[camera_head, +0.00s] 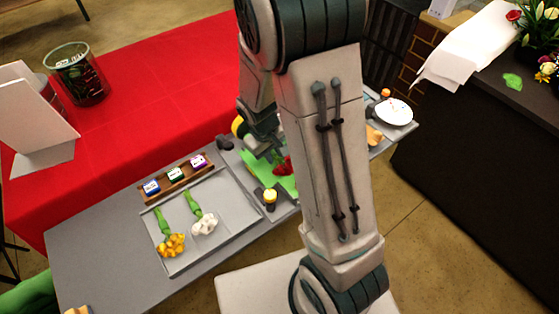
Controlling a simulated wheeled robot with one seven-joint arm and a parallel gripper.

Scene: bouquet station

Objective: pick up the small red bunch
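The small red bunch (282,166) is by the green sheet (287,184), near the middle of the grey table, just left of my arm. Its red top shows; part of it is hidden behind my arm. My gripper (264,152) is low over the green sheet, right at the red bunch in the picture. My arm and gripper body hide the fingertips, so I cannot tell whether they touch the bunch or are open or shut.
A grey tray (184,256) holds a yellow bunch (171,244) and a white bunch (204,224). A wooden rack (177,182) with small labelled jars stands behind it. A small yellow-topped jar (270,197) stands close to the green sheet. A white plate (394,111) is at right.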

